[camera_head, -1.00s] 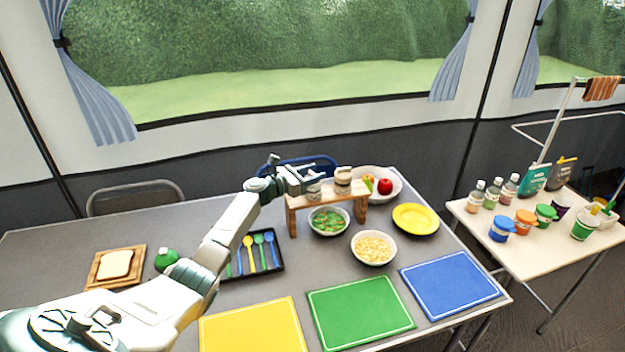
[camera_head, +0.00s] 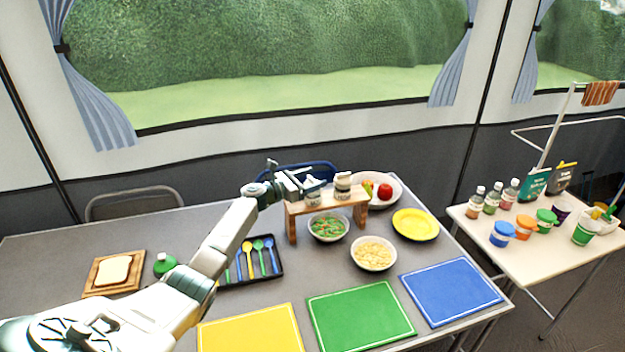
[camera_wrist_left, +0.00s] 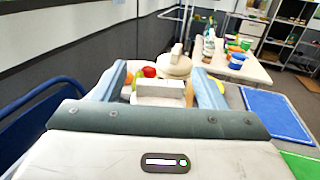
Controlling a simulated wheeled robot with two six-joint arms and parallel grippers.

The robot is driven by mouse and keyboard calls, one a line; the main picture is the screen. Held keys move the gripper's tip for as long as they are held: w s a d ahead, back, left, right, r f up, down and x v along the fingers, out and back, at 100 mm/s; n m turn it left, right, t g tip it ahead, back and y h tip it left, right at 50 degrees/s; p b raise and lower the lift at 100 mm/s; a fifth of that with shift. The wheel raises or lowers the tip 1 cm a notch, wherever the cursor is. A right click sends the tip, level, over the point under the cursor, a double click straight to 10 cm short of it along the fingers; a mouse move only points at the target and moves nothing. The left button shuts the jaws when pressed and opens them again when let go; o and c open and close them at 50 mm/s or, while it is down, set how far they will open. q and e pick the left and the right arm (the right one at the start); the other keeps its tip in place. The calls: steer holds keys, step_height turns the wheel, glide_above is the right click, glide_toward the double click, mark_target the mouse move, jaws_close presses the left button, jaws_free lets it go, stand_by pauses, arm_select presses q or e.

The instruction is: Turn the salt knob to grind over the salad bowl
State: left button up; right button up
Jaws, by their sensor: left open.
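A small wooden stand (camera_head: 328,206) on the grey table bears two cream grinders, a left one (camera_head: 313,197) and a right one (camera_head: 343,186). I cannot tell which is salt. The salad bowl (camera_head: 330,236), white with green salad, sits below the stand's front. My left gripper (camera_head: 310,178) is open at the left grinder's top, which it partly hides. In the left wrist view, its two fingers (camera_wrist_left: 158,85) stand either side of a pale blocky shape; contact is unclear. A cream round top with a knob (camera_wrist_left: 175,65) shows beyond the fingers. My right gripper is out of view.
A white bowl of pale food (camera_head: 373,254), a yellow plate (camera_head: 415,224) and a fruit plate (camera_head: 392,198) surround the stand. A cutlery tray (camera_head: 262,272) lies left, under my arm. A blue chair (camera_head: 320,166) stands behind the table.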

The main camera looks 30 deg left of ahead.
arm_select(q)
steer(key=b+v, duration=0.2)
steer(key=v, duration=0.8)
steer(key=shift+s, duration=0.15)
steer(key=shift+a, duration=0.1)
steer(key=shift+f, duration=0.1)
